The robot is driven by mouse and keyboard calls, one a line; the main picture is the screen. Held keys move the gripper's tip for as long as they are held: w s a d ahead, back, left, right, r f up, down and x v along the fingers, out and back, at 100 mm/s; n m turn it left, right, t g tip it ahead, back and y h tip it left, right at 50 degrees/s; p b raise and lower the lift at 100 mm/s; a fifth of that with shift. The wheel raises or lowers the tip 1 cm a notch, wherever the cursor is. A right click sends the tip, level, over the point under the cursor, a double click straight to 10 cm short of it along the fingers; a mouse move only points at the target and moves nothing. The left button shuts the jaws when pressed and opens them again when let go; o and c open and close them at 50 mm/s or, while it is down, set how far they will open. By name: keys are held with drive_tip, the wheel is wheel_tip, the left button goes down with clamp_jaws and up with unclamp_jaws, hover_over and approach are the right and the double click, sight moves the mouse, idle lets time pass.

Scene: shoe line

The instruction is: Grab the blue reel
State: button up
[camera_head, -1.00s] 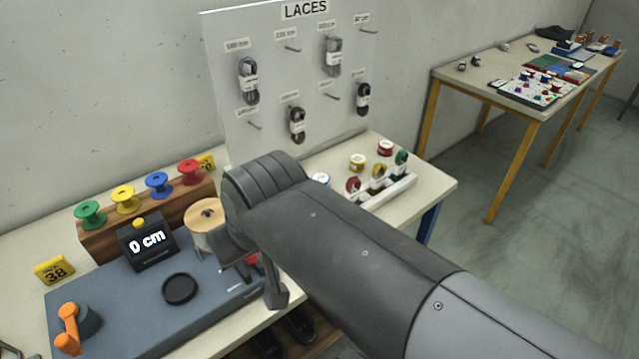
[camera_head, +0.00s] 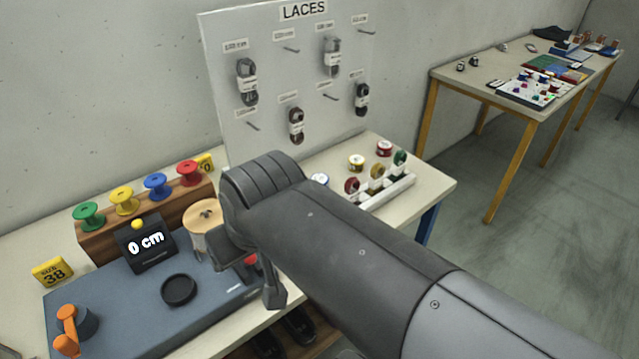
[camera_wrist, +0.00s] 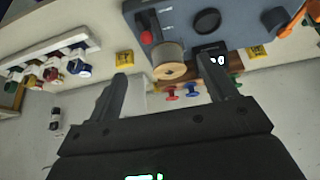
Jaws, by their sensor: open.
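The blue reel (camera_head: 157,186) stands on a wooden block (camera_head: 148,219) at the back left of the bench, between a yellow reel (camera_head: 124,200) and a red reel (camera_head: 188,173). In the wrist view the blue reel (camera_wrist: 193,91) appears small, between the finger lines and nearer the right finger. My gripper (camera_wrist: 162,82) has its two fingers wide apart with nothing held. In the head view my arm hides part of the gripper (camera_head: 245,275), which is over the right end of the grey machine, apart from the blue reel.
A green reel (camera_head: 88,215) stands at the left end of the block. The grey machine (camera_head: 110,310) carries a wooden spool (camera_head: 203,216), a "0 cm" display (camera_head: 146,243) and an orange crank (camera_head: 68,328). A LACES board (camera_head: 290,85) stands behind.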

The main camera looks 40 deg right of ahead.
drive_tip(key=w+d+m+h, duration=0.2)
drive_tip(key=w+d, duration=0.4)
drive_tip(key=w, duration=0.3)
drive_tip(key=m+g, duration=0.2)
drive_tip(key=m, duration=0.3)
approach(320, 179)
drive_tip(key=shift+h, duration=0.3)
drive_tip(key=f, duration=0.2)
drive_tip(key=w+f, duration=0.1)
drive_tip(key=f, duration=0.1)
drive_tip(key=shift+f, duration=0.25)
drive_tip(key=shift+w+d+x, duration=0.1)
drive_tip(key=shift+w+x, duration=0.05)
drive_tip(key=shift+x, duration=1.3)
drive_tip(key=shift+w+d+x, duration=0.1)
drive_tip(key=shift+x, duration=1.35)
drive_tip(key=shift+r, duration=0.15)
drive_tip(key=shift+c, duration=0.3)
drive_tip(key=c, duration=1)
